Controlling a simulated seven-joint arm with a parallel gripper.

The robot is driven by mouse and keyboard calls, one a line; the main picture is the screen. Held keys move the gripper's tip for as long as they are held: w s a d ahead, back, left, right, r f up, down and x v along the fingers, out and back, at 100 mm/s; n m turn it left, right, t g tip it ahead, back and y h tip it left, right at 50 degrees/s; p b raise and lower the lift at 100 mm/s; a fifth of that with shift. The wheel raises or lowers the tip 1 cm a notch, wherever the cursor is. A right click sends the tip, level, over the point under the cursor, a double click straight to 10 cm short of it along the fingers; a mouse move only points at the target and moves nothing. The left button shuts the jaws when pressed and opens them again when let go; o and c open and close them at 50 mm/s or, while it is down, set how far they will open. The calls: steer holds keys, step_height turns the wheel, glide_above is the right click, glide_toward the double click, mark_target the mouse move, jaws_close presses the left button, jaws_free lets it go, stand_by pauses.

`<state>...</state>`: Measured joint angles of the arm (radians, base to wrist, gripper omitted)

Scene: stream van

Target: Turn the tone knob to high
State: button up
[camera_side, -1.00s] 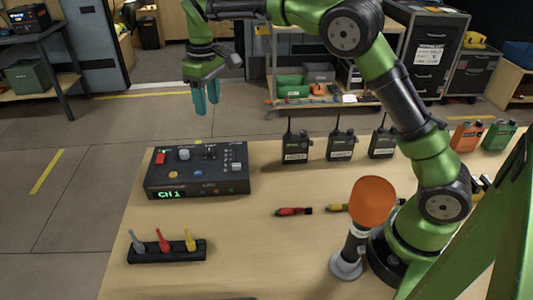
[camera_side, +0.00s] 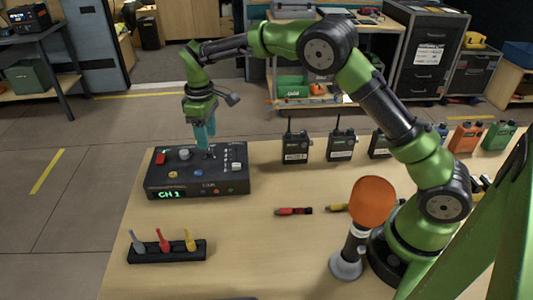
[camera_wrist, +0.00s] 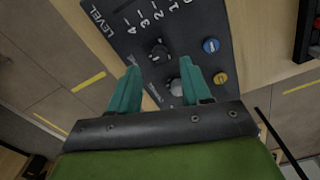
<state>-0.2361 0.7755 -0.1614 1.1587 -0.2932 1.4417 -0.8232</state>
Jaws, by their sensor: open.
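The control box (camera_side: 160,188) is dark, with a lit green "CH 1" display, on the table. A black knob (camera_wrist: 157,50) is on its top panel; no tone label or high mark is legible, so I cannot confirm it is the tone knob. A grey knob (camera_wrist: 176,88) is nearer my wrist, beside small text. My gripper (camera_wrist: 160,68) is open, its two teal fingers apart and pointing at the panel. The black knob lies just beyond and between the fingertips; contact cannot be told. In the side view my gripper (camera_side: 206,144) hangs over the box's back middle, partly hiding the black knob.
The panel also has a level scale (camera_wrist: 140,22), a blue button (camera_wrist: 211,45), a yellow button (camera_wrist: 220,78) and a red switch (camera_side: 160,158). Radios (camera_side: 295,147) stand right of the box. A rack of coloured pieces (camera_side: 168,251) sits in front. An orange-topped microphone (camera_side: 372,203) stands right.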

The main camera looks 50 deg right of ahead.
mark_target(209, 151)
steer(key=shift+f, duration=2.25)
jaws_close()
